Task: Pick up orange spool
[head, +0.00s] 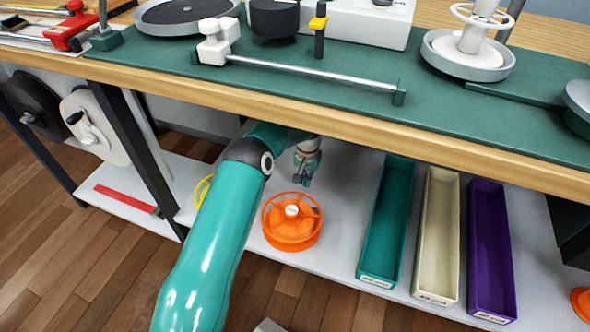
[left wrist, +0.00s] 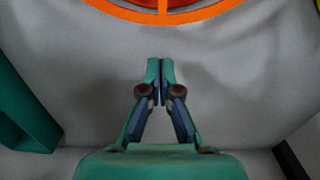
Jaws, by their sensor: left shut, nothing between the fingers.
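The orange spool (head: 291,226) lies on the light grey lower shelf, under the bench, with a white knob on its hub. In the left wrist view, part of the orange spool's rim (left wrist: 165,14) shows at the top edge, beyond the fingertips. My left gripper (head: 303,181) is under the bench top, behind the spool in the head view and apart from it. In the left wrist view the left gripper (left wrist: 160,64) has its fingertips together with nothing between them. My right gripper is not in view.
Teal (head: 387,225), cream (head: 422,245) and purple (head: 491,255) bins stand on the shelf to the right of the spool. The wooden bench edge (head: 330,137) overhangs the shelf. A red ruler-like strip (head: 125,199) lies at left. A yellow ring (head: 202,190) is partly hidden behind my arm.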

